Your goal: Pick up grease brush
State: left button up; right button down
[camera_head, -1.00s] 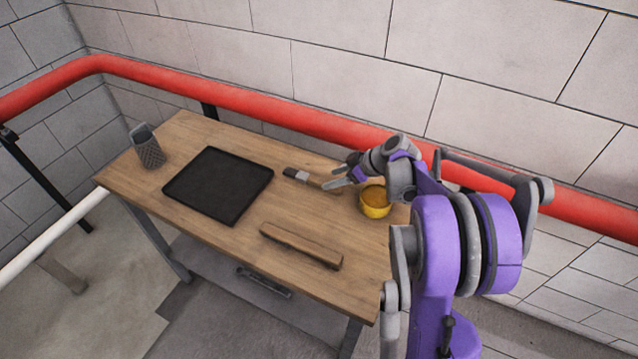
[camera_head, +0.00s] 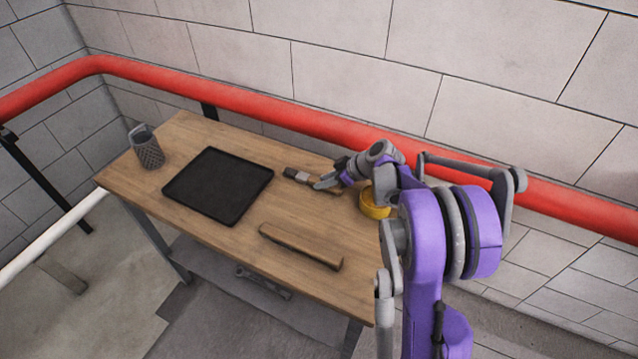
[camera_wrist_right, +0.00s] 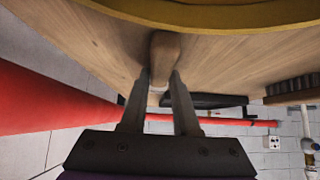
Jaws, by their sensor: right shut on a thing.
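The grease brush (camera_head: 297,175) lies near the back edge of the wooden table, with its dark bristles and pale ferrule pointing left in the head view. My right gripper (camera_head: 326,184) is at the brush's handle, shut on it. In the right wrist view, the brown wooden handle (camera_wrist_right: 164,52) sits between the two fingers (camera_wrist_right: 162,90) of this gripper. The fingers hide part of the brush. In the head view I cannot tell whether the brush is clear of the tabletop. My left gripper is not in view.
A yellow bowl (camera_head: 374,206) stands close beside my right gripper. A black tray (camera_head: 219,187), a wire mesh cup (camera_head: 147,150) and a long brown wooden tool (camera_head: 300,246) rest on the table (camera_head: 240,237). A red pipe (camera_head: 270,113) runs behind it.

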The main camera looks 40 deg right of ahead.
jog(key=shift+r, duration=0.1)
notch_tip(320, 180, up, 10)
jog(key=p, duration=0.1)
dwell(0.4)
dwell(0.5)
